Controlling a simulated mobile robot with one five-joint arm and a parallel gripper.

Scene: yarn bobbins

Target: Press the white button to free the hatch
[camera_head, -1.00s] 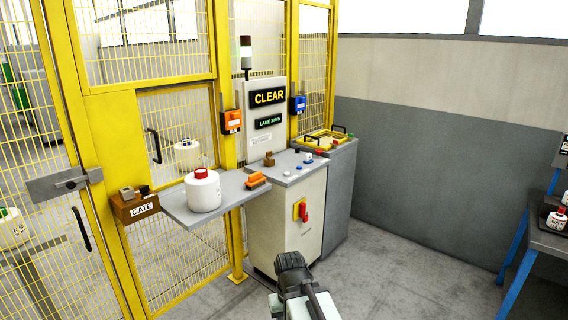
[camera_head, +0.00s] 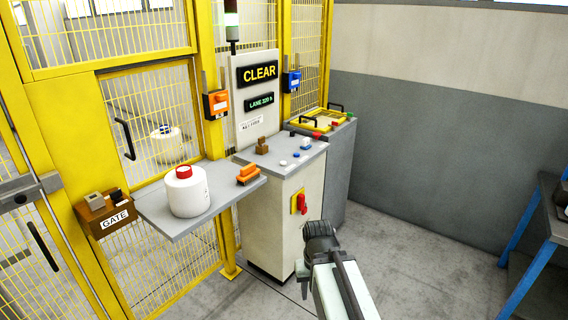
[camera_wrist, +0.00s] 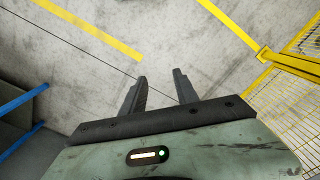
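A small white button (camera_head: 283,163) lies near the front edge of the sloping top of the pale control console (camera_head: 270,215). In the wrist view my gripper (camera_wrist: 160,76) is open and empty above the floor.
A shelf (camera_head: 160,216) left of the console holds a white bobbin (camera_head: 186,195) and an orange block (camera_head: 248,175). A red switch (camera_head: 300,203) is on the console front. A grey cabinet (camera_head: 340,170) stands behind right, a blue-legged table (camera_head: 545,215) at far right. Floor between is clear.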

